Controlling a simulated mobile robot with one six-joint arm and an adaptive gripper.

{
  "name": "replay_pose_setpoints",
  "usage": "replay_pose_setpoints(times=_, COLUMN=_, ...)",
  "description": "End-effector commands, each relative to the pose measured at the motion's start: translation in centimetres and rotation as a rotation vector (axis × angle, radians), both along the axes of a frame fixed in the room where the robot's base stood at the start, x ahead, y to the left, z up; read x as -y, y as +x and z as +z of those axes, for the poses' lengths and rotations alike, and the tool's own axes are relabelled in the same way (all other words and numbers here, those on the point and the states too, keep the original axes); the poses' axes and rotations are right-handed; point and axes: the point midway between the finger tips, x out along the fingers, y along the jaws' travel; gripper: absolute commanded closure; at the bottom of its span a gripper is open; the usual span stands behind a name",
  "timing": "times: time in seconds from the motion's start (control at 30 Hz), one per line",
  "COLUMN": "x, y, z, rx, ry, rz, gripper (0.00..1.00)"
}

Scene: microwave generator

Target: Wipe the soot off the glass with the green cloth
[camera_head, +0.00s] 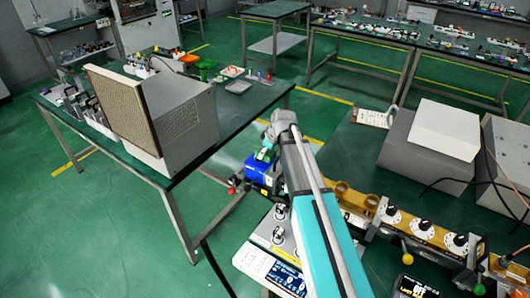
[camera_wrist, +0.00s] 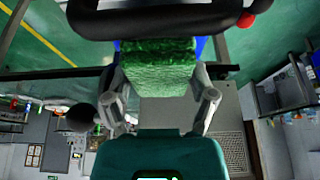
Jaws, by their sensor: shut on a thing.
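The green cloth (camera_wrist: 158,66) is bunched between the two grey fingers of my gripper (camera_wrist: 160,78) in the wrist view. My gripper is shut on it. Just beyond the cloth are a blue surface (camera_wrist: 202,44) and a dark curved bar (camera_wrist: 150,22) with a red end. In the head view my arm reaches to a blue device (camera_head: 262,172) with a red knob (camera_head: 235,190). A small green patch shows above this device, close to my wrist. I cannot make out the glass or any soot. I cannot tell whether the cloth touches the device.
A bench at left carries a large beige box with a mesh front (camera_head: 123,112), small parts and trays (camera_head: 238,87). At right are grey boxes (camera_head: 446,128) and a brass-coloured assembly with black dials (camera_head: 424,226). A panel with knobs (camera_head: 272,240) lies below my arm. Green floor is open at lower left.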

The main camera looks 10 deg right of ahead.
Motion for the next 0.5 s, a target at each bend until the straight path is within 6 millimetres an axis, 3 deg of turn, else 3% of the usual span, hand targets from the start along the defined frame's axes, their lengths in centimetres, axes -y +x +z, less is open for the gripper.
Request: replay_pose_setpoints(times=0.5, x=0.08, y=0.00, z=-0.80, rx=0.000, ry=0.000, rz=-0.001, gripper=0.66)
